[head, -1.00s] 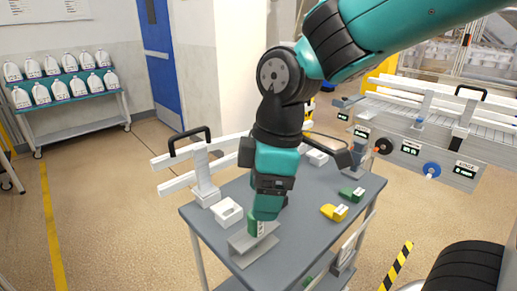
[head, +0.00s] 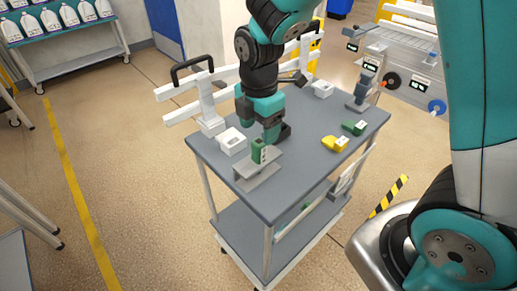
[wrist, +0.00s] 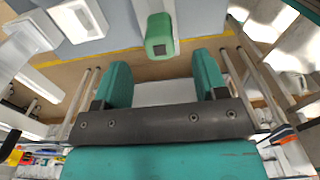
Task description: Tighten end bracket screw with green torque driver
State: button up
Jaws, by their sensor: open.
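The green torque driver (head: 259,151) stands upright in a grey metal holder (head: 262,176) at the near edge of the cart top. Its green end with a small dark face also shows in the wrist view (wrist: 160,36). My gripper (wrist: 161,76) is open and empty, with the green driver ahead of and between the lines of its two fingers. In the head view my gripper (head: 270,132) is just above and behind the driver. A white rail assembly with upright brackets (head: 206,104) and black handles stands along the back of the cart. I cannot make out the end bracket screw.
The grey cart top (head: 305,150) also holds white boxes (head: 232,142), a yellow tool (head: 335,143), another green piece (head: 354,127) and a blue-grey tool on a stand (head: 362,92). A conveyor (head: 420,75) is at right.

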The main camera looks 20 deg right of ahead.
aim_at(259, 141)
notch_tip(259, 141, down, 8)
jog(key=shift+f, duration=0.1)
dwell(0.4)
grip_shut()
jog(key=shift+r+p, duration=0.7)
jog(key=shift+p, duration=0.1)
dwell(0.6)
jog(key=shift+r+p, duration=0.3)
jog(key=shift+r, duration=0.05)
jog(key=shift+r, duration=0.15)
